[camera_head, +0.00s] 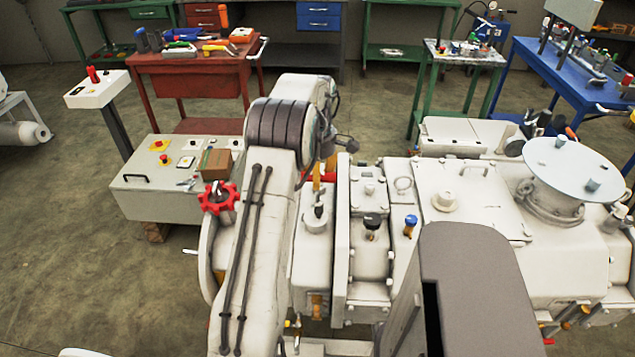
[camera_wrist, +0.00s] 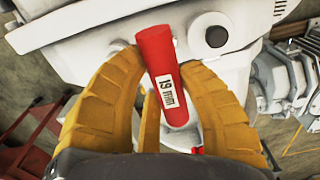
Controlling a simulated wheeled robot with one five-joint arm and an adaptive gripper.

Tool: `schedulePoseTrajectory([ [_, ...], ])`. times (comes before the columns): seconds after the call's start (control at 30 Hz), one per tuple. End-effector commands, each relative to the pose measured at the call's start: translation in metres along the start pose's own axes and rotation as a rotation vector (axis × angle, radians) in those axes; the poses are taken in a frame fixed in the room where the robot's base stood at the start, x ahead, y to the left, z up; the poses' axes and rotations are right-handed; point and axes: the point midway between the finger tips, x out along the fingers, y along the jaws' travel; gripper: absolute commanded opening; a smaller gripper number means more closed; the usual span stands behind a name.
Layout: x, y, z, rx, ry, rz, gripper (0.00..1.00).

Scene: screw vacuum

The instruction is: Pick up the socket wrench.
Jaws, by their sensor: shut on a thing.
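The socket wrench (camera_wrist: 155,50) shows in the wrist view as a red, rounded handle with a white label reading "19 mm". It stands between the yellow fingers of my gripper (camera_wrist: 160,68), which are closed around it. Its lower end is hidden behind the fingers, so I cannot tell whether it touches the machine. In the head view my arm hides most of the gripper. Only a bit of yellow finger and a bit of red show beside the arm, above the white machine (camera_head: 465,205).
The white machine carries knobs and a round flange plate (camera_head: 567,168). A red handwheel (camera_head: 219,197) is left of it. A control cabinet (camera_head: 150,198) with a small brown box (camera_head: 216,163) stands further left. A red workbench (camera_head: 190,67) holds tools. Open floor lies at left.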

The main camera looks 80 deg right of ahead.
Motion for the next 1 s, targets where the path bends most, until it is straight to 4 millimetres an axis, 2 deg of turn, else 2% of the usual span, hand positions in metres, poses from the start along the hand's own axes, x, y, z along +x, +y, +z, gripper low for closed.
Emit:
schedulePoseTrajectory([
  [0.33,-0.012,0.001,0.0,0.0,0.0,0.004,0.0],
  [0.57,-0.046,0.001,0.001,0.001,-0.001,0.005,0.0],
  [0.8,-0.072,0.002,0.052,0.005,-0.001,0.004,0.0],
  [1.0,-0.093,0.002,0.084,0.003,-0.001,0.003,0.0],
])
